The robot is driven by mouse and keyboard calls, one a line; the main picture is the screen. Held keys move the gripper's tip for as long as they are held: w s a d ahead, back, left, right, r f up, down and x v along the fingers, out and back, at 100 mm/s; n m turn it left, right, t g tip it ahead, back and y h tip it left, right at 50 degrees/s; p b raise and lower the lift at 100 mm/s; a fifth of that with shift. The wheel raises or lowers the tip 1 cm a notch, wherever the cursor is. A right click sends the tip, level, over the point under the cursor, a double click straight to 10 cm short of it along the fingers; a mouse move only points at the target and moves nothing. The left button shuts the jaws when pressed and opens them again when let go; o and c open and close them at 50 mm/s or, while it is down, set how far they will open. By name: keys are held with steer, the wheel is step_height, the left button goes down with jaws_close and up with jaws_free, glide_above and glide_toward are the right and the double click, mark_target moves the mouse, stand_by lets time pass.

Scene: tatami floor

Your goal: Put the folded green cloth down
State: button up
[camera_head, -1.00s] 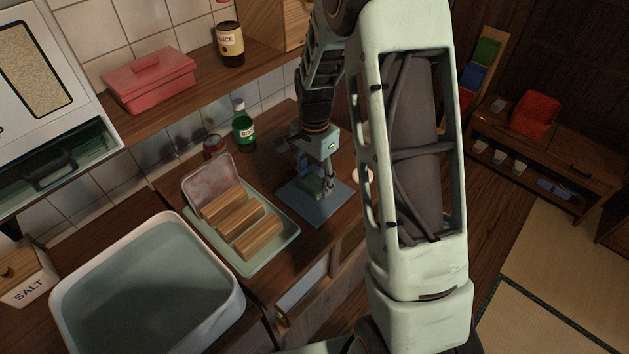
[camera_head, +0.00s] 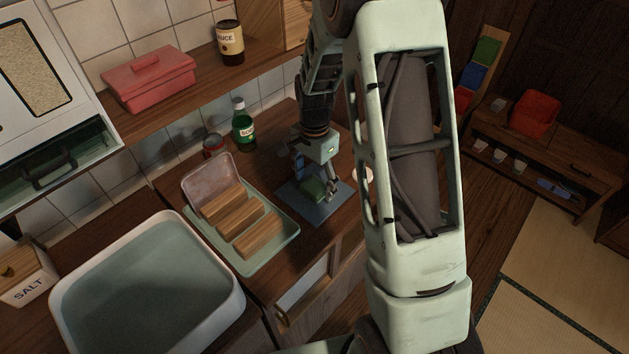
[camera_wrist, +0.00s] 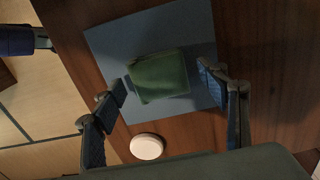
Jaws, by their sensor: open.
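The folded green cloth (camera_head: 312,188) lies on a flat blue mat (camera_head: 325,211) on the wooden counter. In the wrist view the green cloth (camera_wrist: 159,76) rests on the blue mat (camera_wrist: 108,40). My gripper (camera_head: 315,184) is over the mat, pointing down. In the wrist view my gripper (camera_wrist: 162,84) is open, with one finger on each side of the cloth; the right finger is apart from it, and the left fingertip is close to its edge.
A tray (camera_head: 286,246) with several wooden blocks stands left of the mat, beside a wash basin (camera_head: 60,286). A green bottle (camera_head: 243,130) and a red-lidded jar (camera_head: 213,146) stand behind. A round white object (camera_wrist: 146,146) is near the mat.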

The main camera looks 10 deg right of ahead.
mark_target(315, 185)
step_height(315, 185, up, 12)
stand_by(0.4)
steer(key=shift+r, duration=0.1)
